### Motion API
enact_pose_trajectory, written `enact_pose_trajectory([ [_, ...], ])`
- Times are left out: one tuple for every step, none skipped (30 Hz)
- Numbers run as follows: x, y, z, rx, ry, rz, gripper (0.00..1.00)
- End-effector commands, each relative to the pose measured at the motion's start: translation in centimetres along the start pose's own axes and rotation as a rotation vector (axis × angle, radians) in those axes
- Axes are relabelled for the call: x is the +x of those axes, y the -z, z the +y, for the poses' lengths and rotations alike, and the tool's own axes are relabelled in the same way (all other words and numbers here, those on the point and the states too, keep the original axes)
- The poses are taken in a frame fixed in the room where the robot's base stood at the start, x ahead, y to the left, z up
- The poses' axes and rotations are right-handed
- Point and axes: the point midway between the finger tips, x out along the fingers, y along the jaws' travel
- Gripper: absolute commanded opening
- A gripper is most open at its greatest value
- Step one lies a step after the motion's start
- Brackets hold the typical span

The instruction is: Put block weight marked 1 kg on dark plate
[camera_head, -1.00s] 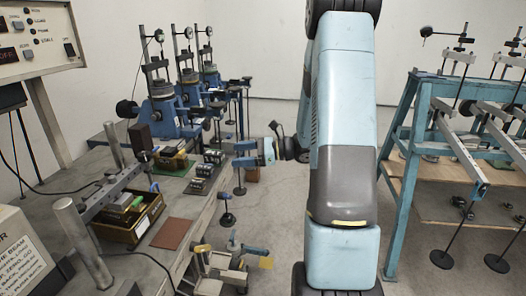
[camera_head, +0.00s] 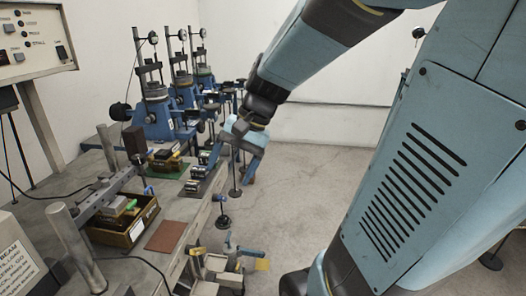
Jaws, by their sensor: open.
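Several small dark block weights with pale faces (camera_head: 198,172) stand in a row near the bench's right edge. Their markings are too small to read, so I cannot tell which is 1 kg. They seem to stand on a dark plate (camera_head: 208,184), mostly hidden by them. My gripper (camera_head: 236,156) is open and appears empty, pointing down just right of the row. It covers part of the bench edge and of the lever gear behind; I cannot tell its exact distance from the blocks.
A wooden tray (camera_head: 108,232) with blocks stands at the left. A green mat (camera_head: 170,172) holding a box and a bare red-brown mat (camera_head: 166,236) lie on the bench. Blue lever frames (camera_head: 158,118) stand behind. Clamp gear (camera_head: 222,266) juts out at the front edge.

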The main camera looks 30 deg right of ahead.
Motion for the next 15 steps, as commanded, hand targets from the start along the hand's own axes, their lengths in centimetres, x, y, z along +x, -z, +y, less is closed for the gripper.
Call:
enact_pose_trajectory([
  [-0.7,-0.8,0.2,-0.063,-0.029,0.046,0.79],
  [-1.0,-1.1,0.5,-0.098,-0.048,0.072,0.79],
  [-1.4,-1.6,0.8,-0.145,-0.073,0.107,0.79],
  [-1.8,-1.9,1.1,-0.18,-0.091,0.133,0.79],
  [-2.2,-2.2,1.3,-0.215,-0.109,0.161,0.79],
  [-2.7,-2.6,1.6,-0.263,-0.133,0.197,0.79],
  [-3.1,-2.8,1.8,-0.296,-0.151,0.225,0.79],
  [-3.5,-3.0,2.0,-0.33,-0.168,0.253,0.79],
  [-4.0,-3.4,2.3,-0.374,-0.19,0.287,0.79],
  [-4.4,-3.6,2.5,-0.406,-0.206,0.314,0.79],
  [-4.8,-3.8,2.7,-0.436,-0.221,0.34,0.79],
  [-5.3,-4.0,2.9,-0.473,-0.24,0.37,0.79],
  [-5.7,-4.2,3.1,-0.498,-0.253,0.392,0.79],
  [-6.0,-4.3,3.2,-0.52,-0.264,0.413,0.79],
  [-6.3,-4.5,3.3,-0.547,-0.277,0.435,0.79],
])
